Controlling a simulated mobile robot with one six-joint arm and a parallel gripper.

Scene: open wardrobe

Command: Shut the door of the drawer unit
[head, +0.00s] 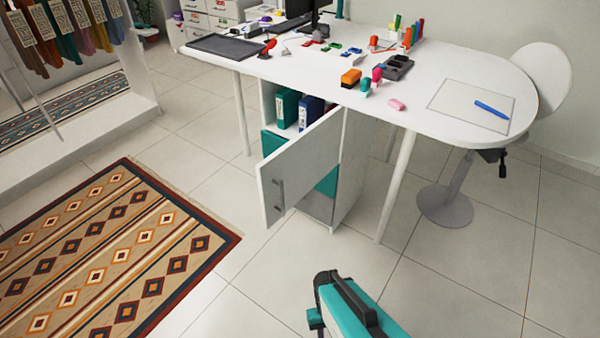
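The drawer unit (354,165) stands under the white table, with an open shelf on top and teal fronts lower down. Its white door (305,165) stands open, swung out toward the rug side. A grey bar handle (279,195) is on the door's face near its free edge. The door hides part of the unit's front. A teal and black part of my arm (355,308) shows at the bottom, on the near side of the unit and apart from the door. No gripper fingers can be seen.
Teal and blue binders (287,108) stand in the shelf. A patterned rug (105,245) lies at the left, a white chair (540,85) stands at the right. Table legs (395,188) flank the unit. Tiled floor before the door is clear.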

